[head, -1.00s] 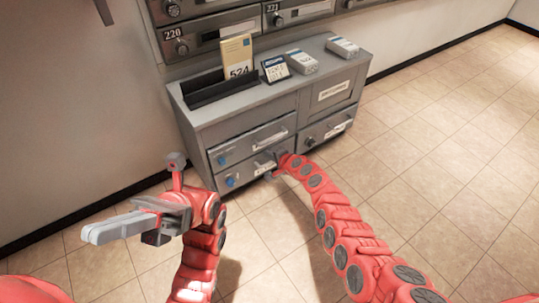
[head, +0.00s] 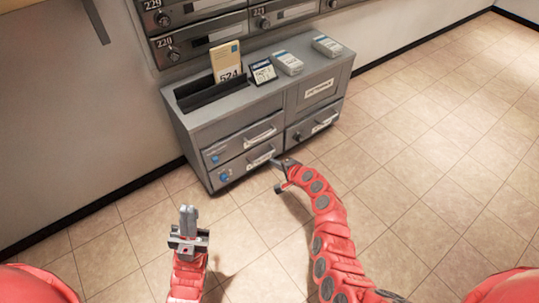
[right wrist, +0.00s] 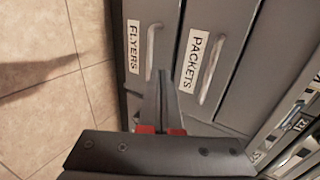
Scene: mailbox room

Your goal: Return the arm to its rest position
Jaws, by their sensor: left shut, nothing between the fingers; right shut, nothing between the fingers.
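My left gripper (head: 189,215) is shut and empty at the lower left of the head view, above the floor and well in front of the grey cabinet (head: 240,118). Its fingers point away from me. My right gripper (head: 277,163) is near the handle of the lower left drawer (head: 240,170) in the head view; whether it touches is unclear. In the right wrist view its closed fingers (right wrist: 165,92) show in front of the drawers labelled FLYERS (right wrist: 133,47) and PACKETS (right wrist: 200,60). The drawers look shut.
Mailboxes (head: 210,35) line the wall above. The tiled floor (head: 430,150) is clear at right.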

